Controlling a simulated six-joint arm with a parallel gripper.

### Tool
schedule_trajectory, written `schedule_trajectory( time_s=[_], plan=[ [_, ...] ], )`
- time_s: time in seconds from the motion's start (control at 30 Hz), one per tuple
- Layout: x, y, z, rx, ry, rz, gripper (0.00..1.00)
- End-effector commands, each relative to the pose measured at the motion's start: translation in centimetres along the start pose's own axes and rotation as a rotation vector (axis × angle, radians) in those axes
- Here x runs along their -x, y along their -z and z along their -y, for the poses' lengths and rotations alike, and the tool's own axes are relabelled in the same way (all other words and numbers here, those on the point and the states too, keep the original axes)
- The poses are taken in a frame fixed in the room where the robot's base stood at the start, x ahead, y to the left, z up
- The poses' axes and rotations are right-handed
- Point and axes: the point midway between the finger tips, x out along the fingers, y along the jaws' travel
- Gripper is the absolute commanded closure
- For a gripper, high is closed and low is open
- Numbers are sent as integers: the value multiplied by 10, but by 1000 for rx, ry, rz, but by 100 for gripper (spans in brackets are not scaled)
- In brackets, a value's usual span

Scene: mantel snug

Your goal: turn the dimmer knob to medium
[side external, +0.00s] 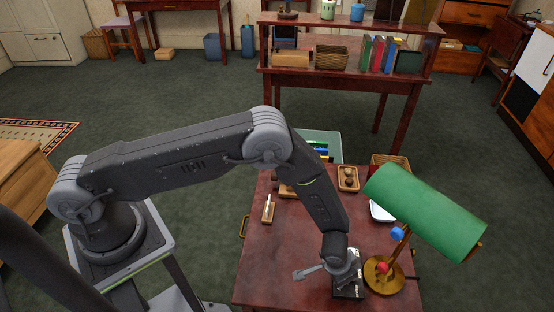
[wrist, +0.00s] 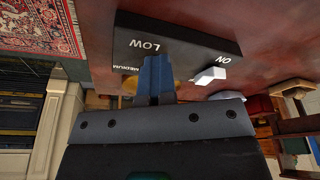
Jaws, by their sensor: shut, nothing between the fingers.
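The dimmer is a black box (side external: 347,289) on the red-brown table, at the near edge beside the desk lamp. In the wrist view the box (wrist: 185,47) shows white LOW, MEDIUM and ON lettering. A white lever-like part (wrist: 210,75) sticks out by ON. My gripper (wrist: 157,62) is shut and empty, with its blue-grey fingertips at the box face beneath LOW, between MEDIUM and the white part. The fingers and wrist hide part of the face, and I cannot make out the knob or its setting. In the side view my gripper (side external: 346,272) is over the box.
A desk lamp with a green shade (side external: 428,208) and brass base (side external: 383,278) stands close right of the box. A tray of round brown items (side external: 348,179) and a small wooden holder (side external: 268,210) sit farther back. The table (side external: 290,255) is clear to the left.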

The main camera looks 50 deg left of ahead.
Motion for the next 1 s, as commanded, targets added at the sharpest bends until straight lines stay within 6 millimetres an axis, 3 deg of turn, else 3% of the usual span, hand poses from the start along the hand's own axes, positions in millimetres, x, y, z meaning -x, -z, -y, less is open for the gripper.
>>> schedule_trajectory(
  time_s=[0.5, 1.0],
  plan=[
    [-5, -3, -16, -7, -6, -2, 100],
    [-5, -4, -19, -8, -6, 0, 100]
  ],
)
